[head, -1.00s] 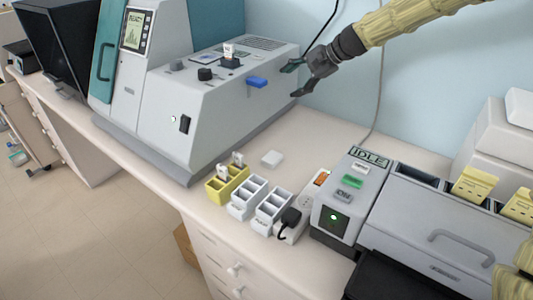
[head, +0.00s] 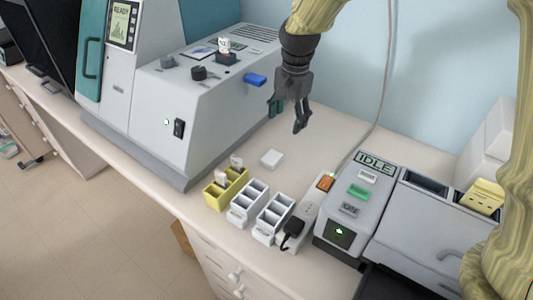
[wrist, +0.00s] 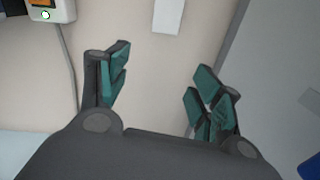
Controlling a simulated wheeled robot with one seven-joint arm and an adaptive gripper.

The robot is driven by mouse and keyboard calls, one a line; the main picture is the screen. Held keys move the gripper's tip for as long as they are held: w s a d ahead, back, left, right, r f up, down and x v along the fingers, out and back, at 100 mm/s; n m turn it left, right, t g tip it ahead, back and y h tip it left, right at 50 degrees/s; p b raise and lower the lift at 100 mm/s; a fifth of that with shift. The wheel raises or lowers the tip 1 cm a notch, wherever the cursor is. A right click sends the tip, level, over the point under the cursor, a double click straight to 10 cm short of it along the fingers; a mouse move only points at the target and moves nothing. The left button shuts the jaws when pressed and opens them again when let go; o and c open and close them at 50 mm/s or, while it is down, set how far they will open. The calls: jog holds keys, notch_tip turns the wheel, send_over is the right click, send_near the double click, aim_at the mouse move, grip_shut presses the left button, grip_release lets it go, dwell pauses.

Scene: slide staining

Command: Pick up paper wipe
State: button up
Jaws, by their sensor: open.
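The paper wipe (head: 271,158) appears as a small flat white square lying on the bench, between the large grey machine and the small racks. It also shows in the wrist view (wrist: 168,16) as a white piece at the top edge, partly cut off. My gripper (head: 288,115) hangs above the bench, behind and slightly right of the wipe in the head view, pointing down. Its teal-padded fingers stand apart with nothing between them; the wrist view shows bare bench between the fingertips (wrist: 160,78). The gripper is not touching the wipe.
A yellow rack (head: 213,198) with slides and two white racks (head: 240,216) stand in front of the wipe. A power strip (head: 313,203) lies right of them, beside the IDLE machine (head: 340,213). The large grey machine (head: 160,110) stands left. A cable hangs along the wall.

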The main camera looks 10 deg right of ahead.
jog(key=n, duration=0.1)
send_over(272, 157)
jog(key=shift+n+g+h, duration=0.3)
jog(key=shift+g, duration=0.1)
jog(key=f, duration=0.3)
jog(key=f+p, duration=0.1)
jog(key=f, duration=0.1)
jog(key=shift+s+a+f, duration=0.1)
jog(key=shift+a+f, duration=0.1)
jog(key=shift+a, duration=0.2)
jog(key=shift+d+f+p, duration=0.25)
jog(key=shift+f+p, duration=0.1)
jog(key=shift+f, duration=0.7)
jog(key=shift+d+f+p, duration=0.2)
jog(key=shift+f+p, duration=0.15)
jog(key=shift+f, duration=1.25)
jog(key=c, duration=0.7)
jog(key=shift+c, duration=0.2)
